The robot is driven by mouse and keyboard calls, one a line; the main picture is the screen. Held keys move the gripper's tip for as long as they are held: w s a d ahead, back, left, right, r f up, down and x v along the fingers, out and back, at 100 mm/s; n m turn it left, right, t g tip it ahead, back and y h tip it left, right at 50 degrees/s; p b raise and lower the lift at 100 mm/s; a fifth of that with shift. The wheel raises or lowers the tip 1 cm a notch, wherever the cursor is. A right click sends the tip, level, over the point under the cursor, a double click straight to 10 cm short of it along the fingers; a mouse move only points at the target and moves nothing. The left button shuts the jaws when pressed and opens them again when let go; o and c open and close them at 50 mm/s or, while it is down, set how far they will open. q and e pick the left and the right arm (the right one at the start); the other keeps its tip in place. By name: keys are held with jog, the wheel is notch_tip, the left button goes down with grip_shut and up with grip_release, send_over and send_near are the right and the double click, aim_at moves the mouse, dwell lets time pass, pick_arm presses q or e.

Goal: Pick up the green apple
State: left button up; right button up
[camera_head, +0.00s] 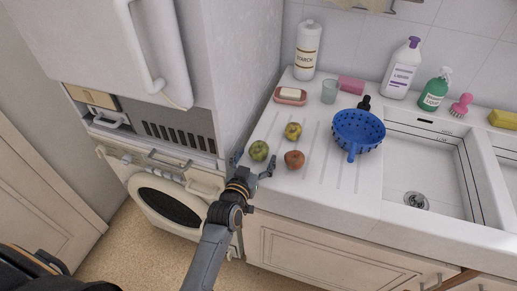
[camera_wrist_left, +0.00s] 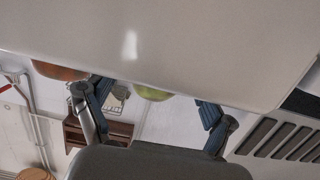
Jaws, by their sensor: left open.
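The green apple (camera_head: 259,150) lies on the white drainboard, near its left front corner. My left gripper (camera_head: 254,166) is open and empty at the counter's front edge, its fingers spread either side of the apple's near side. In the left wrist view the green apple (camera_wrist_left: 153,92) shows between the open fingers (camera_wrist_left: 152,105), partly hidden by a pale surface across the top. I cannot tell whether the fingers touch it. My right gripper is not in view.
A red apple (camera_head: 294,159) and a yellow-green fruit (camera_head: 293,131) lie close by on the right. A tall white appliance (camera_head: 180,70) stands close on the left.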

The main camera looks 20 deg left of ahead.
aim_at(258, 146)
pick_arm(q)
jog(key=shift+w+f, duration=0.2)
jog(key=shift+w, duration=1.05)
jog(key=c, duration=1.3)
jog(key=shift+r, duration=0.1)
jog(key=shift+r+p, duration=0.5)
jog(key=shift+p, duration=0.2)
jog(key=r+p, duration=0.3)
jog(key=p, duration=0.1)
jog(key=shift+s+r, duration=0.25)
jog(key=shift+s, duration=0.05)
jog(key=shift+s+d+r+p, duration=0.1)
jog(key=shift+s+r+p, duration=1.4)
jog(key=shift+s, duration=0.75)
jog(key=shift+s+a+r+p, duration=0.1)
jog(key=shift+s+r+p, duration=1.2)
jog(key=shift+s+p, duration=0.7)
jog(key=shift+s+d+r+p, duration=0.1)
jog(key=shift+s+r+p, duration=1.3)
jog(key=shift+s, duration=1.1)
